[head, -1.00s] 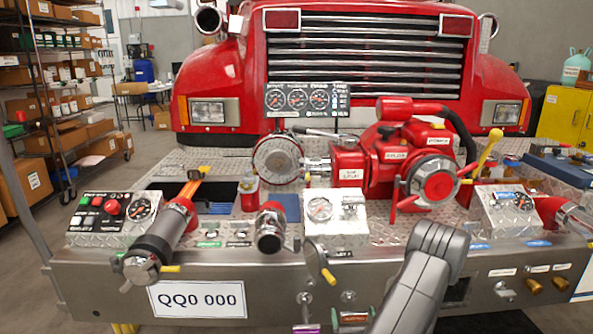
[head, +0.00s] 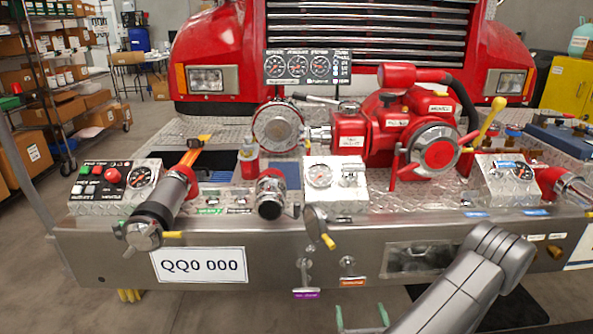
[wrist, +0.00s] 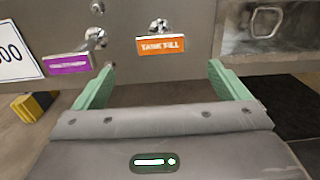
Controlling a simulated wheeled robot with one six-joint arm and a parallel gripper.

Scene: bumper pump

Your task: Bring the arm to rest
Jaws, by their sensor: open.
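My gripper (head: 362,318) is low in front of the truck's metal bumper (head: 205,287), at the bottom edge of the head view. In the wrist view its two green fingers (wrist: 157,88) stand wide apart with nothing between them. The bumper face is just beyond the fingertips. An orange-labelled TANK FILL handle (wrist: 162,45) is ahead between the fingers, apart from them. A purple-labelled handle (wrist: 69,63) is ahead to the left. My grey arm crosses the lower right of the head view, and the gripper's body is partly cut off there.
A recessed opening (wrist: 265,25) is at right in the wrist view.

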